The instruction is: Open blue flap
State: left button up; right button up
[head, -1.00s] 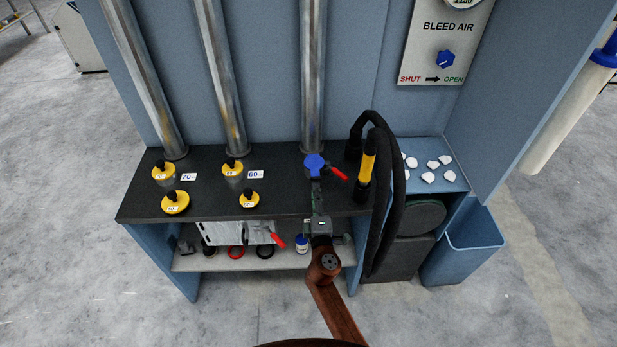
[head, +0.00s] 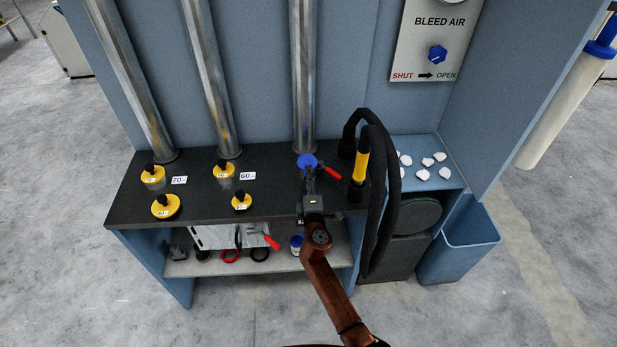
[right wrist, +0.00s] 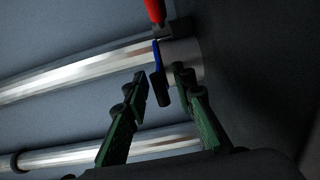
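The blue flap (head: 306,160) is a round blue disc at the foot of the rightmost metal pipe, on the black counter. In the right wrist view the flap (right wrist: 156,55) shows edge-on as a thin blue strip against the grey pipe end, with a dark tab (right wrist: 160,87) below it. It looks shut against the pipe end. My right gripper (head: 309,182) is just in front of the flap and partly hides it. In the right wrist view its green fingers (right wrist: 160,84) are apart, one on each side of the tab, with gaps visible. My left gripper is out of view.
A red lever (head: 331,172) sticks out right beside the flap. A black hose with a yellow grip (head: 360,165) stands close to the right. Yellow capped plugs (head: 166,206) sit on the counter (head: 205,200) at left. A lower shelf (head: 325,255) holds small items.

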grip_shut()
dwell(0.4)
